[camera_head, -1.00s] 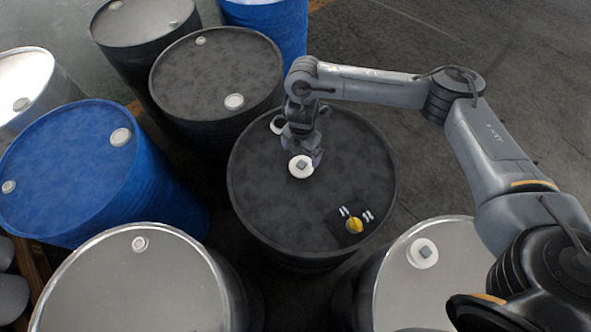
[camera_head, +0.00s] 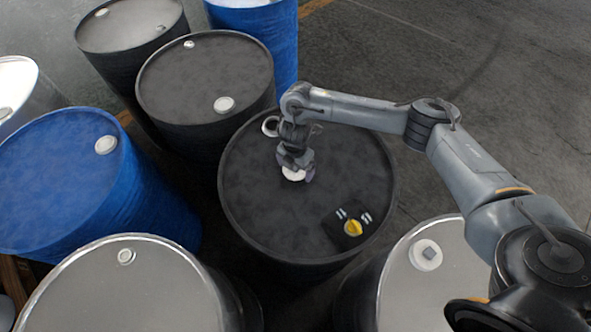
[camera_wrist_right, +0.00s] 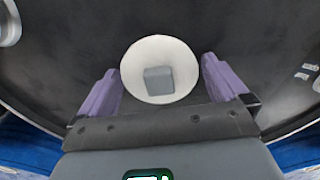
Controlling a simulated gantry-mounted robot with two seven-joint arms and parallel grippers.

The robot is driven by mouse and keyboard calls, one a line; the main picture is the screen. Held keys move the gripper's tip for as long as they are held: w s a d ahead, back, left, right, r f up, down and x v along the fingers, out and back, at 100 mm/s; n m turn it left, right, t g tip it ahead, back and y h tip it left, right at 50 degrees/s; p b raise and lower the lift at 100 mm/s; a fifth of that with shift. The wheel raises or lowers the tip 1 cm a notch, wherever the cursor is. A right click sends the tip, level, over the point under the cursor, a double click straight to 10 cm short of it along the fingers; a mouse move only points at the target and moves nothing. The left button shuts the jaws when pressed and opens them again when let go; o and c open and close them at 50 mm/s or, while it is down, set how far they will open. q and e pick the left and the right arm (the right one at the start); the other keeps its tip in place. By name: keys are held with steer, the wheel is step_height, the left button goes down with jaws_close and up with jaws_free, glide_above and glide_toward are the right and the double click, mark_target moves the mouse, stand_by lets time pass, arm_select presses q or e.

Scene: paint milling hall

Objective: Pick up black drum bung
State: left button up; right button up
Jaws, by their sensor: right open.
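The drum bung, a white round disc with a grey square block on top, sits on the lid of the black drum (camera_head: 258,215). In the head view the bung (camera_head: 292,175) is mostly hidden under my right gripper (camera_head: 296,172). In the right wrist view the bung (camera_wrist_right: 160,52) lies between the two purple fingers of the open right gripper (camera_wrist_right: 161,80). A finger stands on each side with a gap to the disc; I cannot tell the height left above the lid. My left gripper is not in view.
A black patch with a yellow round mark (camera_head: 352,228) is on the same lid. An open ring (camera_head: 270,126) is at its far edge. A grey drum (camera_head: 400,285) with a similar bung (camera_head: 426,254) stands at front right. Blue (camera_head: 60,180), black and grey drums crowd the left.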

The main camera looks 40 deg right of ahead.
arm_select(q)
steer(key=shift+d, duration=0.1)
arm_select(e)
steer(key=c, duration=0.8)
steer(key=shift+c, duration=0.2)
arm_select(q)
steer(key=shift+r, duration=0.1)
arm_select(e)
steer(key=shift+r, duration=0.1)
